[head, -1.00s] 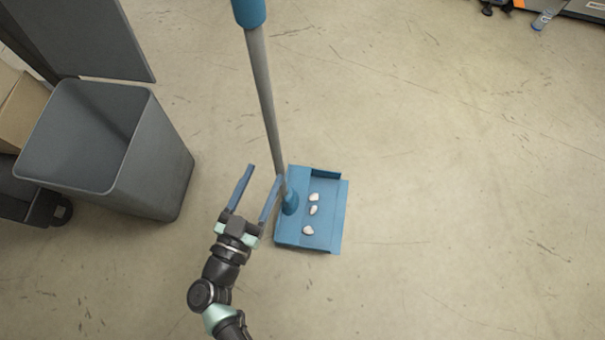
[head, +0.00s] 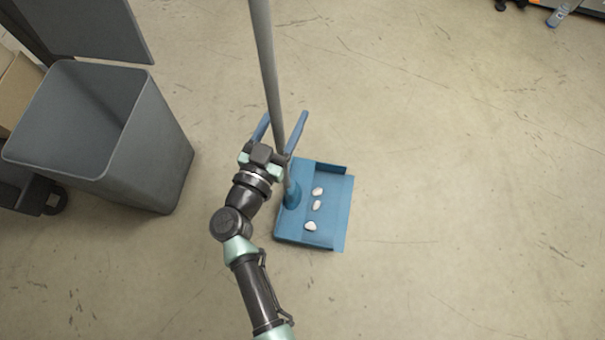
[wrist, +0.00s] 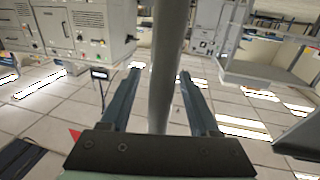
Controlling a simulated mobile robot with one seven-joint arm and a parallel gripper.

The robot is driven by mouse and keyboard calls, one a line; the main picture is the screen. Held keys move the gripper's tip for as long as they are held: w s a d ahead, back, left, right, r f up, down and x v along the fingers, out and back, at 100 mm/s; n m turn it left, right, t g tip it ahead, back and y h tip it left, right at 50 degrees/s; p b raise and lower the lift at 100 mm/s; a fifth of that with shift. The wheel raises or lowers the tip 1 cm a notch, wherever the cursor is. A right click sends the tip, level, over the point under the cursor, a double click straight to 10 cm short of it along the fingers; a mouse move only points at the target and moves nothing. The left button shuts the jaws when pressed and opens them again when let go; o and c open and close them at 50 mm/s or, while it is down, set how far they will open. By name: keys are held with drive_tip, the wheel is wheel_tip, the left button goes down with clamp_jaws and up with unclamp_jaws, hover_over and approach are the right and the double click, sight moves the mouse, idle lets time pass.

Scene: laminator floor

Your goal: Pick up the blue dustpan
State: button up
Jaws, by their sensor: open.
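The blue dustpan (head: 325,233) lies flat on the floor with three small whitish lumps (head: 317,205) in its pan. Its long grey handle (head: 264,62) rises from a blue socket at the pan's left side and runs out of the top of the head view. My gripper (head: 284,118) is open, with its two blue-grey fingers on either side of the handle, above the pan. In the wrist view the handle (wrist: 168,70) stands between the open fingers (wrist: 158,85), with gaps visible at both sides.
A grey bin (head: 150,150) with its lid open stands on the left. A dark wheeled base (head: 35,195) and a cardboard box (head: 15,85) are beside it. The floor right of the dustpan is clear. A small bottle (head: 558,15) is at the far upper right.

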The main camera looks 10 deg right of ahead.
clamp_jaws()
drive_tip(key=shift+r, duration=0.15)
idle(0.4)
